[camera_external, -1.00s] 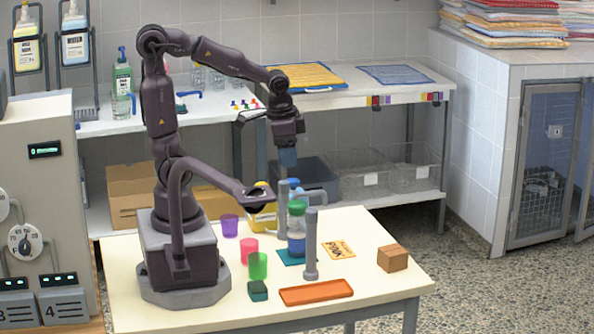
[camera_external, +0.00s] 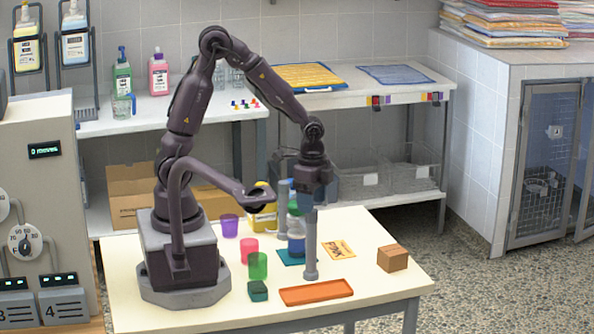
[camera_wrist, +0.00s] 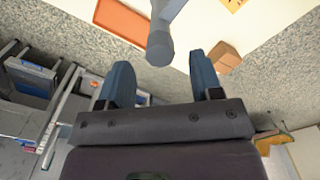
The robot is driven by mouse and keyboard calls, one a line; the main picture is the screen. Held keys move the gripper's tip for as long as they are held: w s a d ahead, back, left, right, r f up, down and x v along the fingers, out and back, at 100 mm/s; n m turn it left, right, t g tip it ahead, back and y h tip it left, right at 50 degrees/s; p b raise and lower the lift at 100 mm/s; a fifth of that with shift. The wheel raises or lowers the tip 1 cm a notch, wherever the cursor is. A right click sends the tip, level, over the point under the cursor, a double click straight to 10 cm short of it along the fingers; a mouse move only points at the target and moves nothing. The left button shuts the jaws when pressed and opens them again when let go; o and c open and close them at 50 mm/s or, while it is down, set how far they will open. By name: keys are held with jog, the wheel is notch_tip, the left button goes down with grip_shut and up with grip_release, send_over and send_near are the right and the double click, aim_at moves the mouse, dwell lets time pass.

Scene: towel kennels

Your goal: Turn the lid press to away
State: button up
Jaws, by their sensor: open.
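The lid press stands on the table as grey upright posts, and its front post (camera_external: 310,245) rises from a round foot. Its rear post (camera_external: 283,193) shows left of my gripper, with a blue cylinder (camera_external: 296,245) and a green piece between the posts. My gripper (camera_external: 314,200) points down at the front post's top and hides part of the press. In the wrist view my open gripper (camera_wrist: 161,75) has its blue fingers apart, with the end of a grey post (camera_wrist: 160,45) just beyond the gap. I cannot tell whether they touch.
An orange tray (camera_external: 316,292) lies in front of the press. A cardboard box (camera_external: 392,258) stands right, beside a yellow card (camera_external: 338,249). Purple (camera_external: 229,226), pink (camera_external: 249,250) and green (camera_external: 258,266) cups stand left, with a teal block (camera_external: 258,290). The front right table corner is clear.

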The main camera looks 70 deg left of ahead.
aim_at(303, 230)
jog(key=shift+f, duration=1.8)
grip_shut()
